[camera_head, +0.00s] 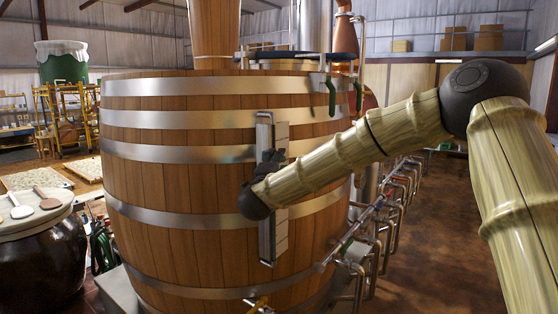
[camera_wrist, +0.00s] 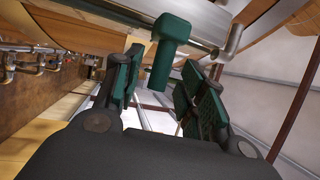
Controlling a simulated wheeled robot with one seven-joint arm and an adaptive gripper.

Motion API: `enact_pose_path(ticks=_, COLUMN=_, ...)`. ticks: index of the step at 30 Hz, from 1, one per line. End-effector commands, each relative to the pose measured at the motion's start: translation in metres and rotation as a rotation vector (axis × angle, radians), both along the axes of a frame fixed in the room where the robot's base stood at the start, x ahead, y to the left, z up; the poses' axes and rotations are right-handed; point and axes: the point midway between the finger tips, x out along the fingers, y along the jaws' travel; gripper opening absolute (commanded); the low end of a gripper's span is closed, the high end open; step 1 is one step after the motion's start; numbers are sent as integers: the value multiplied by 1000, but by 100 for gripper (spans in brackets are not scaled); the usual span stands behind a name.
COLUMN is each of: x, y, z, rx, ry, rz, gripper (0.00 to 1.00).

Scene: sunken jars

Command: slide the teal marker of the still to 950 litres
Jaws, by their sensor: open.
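The still is a big wooden barrel (camera_head: 165,185) with metal bands in the head view. A narrow upright scale (camera_head: 281,237) with a pale metal rail (camera_head: 265,140) is fixed to its front; I cannot read its figures. My arm reaches across from the right, and my gripper (camera_head: 270,162) is at the scale's middle, hiding part of it. The teal marker (camera_wrist: 168,40) shows in the wrist view as a block with a stem. Its stem lies between the two fingers of my open gripper (camera_wrist: 161,72), with gaps on both sides. The marker is hidden in the head view.
A dark jar (camera_head: 40,255) with a pale lid and wooden paddles stands at the left. Pipes and valves (camera_head: 365,250) run along the barrel's right side. A green-handled valve (camera_head: 331,95) hangs at the upper right. The brown floor (camera_head: 435,225) at right is open.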

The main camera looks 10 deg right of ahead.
Motion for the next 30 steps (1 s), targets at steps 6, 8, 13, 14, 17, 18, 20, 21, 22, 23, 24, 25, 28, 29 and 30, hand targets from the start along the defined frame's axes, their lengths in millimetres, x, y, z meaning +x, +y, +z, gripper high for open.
enact_pose_path(ticks=6, x=-37, y=18, z=-7, rx=0, ry=0, rz=2, gripper=41)
enact_pose_path(ticks=8, x=-47, y=22, z=-10, rx=0, ry=1, rz=2, gripper=41)
enact_pose_path(ticks=13, x=-69, y=31, z=-14, rx=-1, ry=1, rz=1, gripper=41)
enact_pose_path(ticks=14, x=-71, y=33, z=-15, rx=0, ry=0, rz=1, gripper=41)
enact_pose_path(ticks=17, x=-78, y=36, z=-16, rx=1, ry=1, rz=1, gripper=41)
enact_pose_path(ticks=18, x=-80, y=37, z=-17, rx=1, ry=0, rz=0, gripper=41)
enact_pose_path(ticks=20, x=-82, y=37, z=-17, rx=1, ry=0, rz=0, gripper=41)
enact_pose_path(ticks=21, x=-83, y=38, z=-17, rx=1, ry=0, rz=0, gripper=41)
enact_pose_path(ticks=22, x=-83, y=38, z=-17, rx=1, ry=0, rz=0, gripper=41)
enact_pose_path(ticks=23, x=-84, y=38, z=-17, rx=1, ry=0, rz=0, gripper=41)
enact_pose_path(ticks=24, x=-84, y=38, z=-17, rx=1, ry=0, rz=0, gripper=41)
enact_pose_path(ticks=25, x=-84, y=38, z=-17, rx=1, ry=0, rz=0, gripper=41)
enact_pose_path(ticks=28, x=-83, y=38, z=-17, rx=1, ry=0, rz=0, gripper=41)
enact_pose_path(ticks=29, x=-83, y=38, z=-17, rx=1, ry=0, rz=0, gripper=41)
enact_pose_path(ticks=30, x=-83, y=38, z=-18, rx=0, ry=1, rz=1, gripper=41)
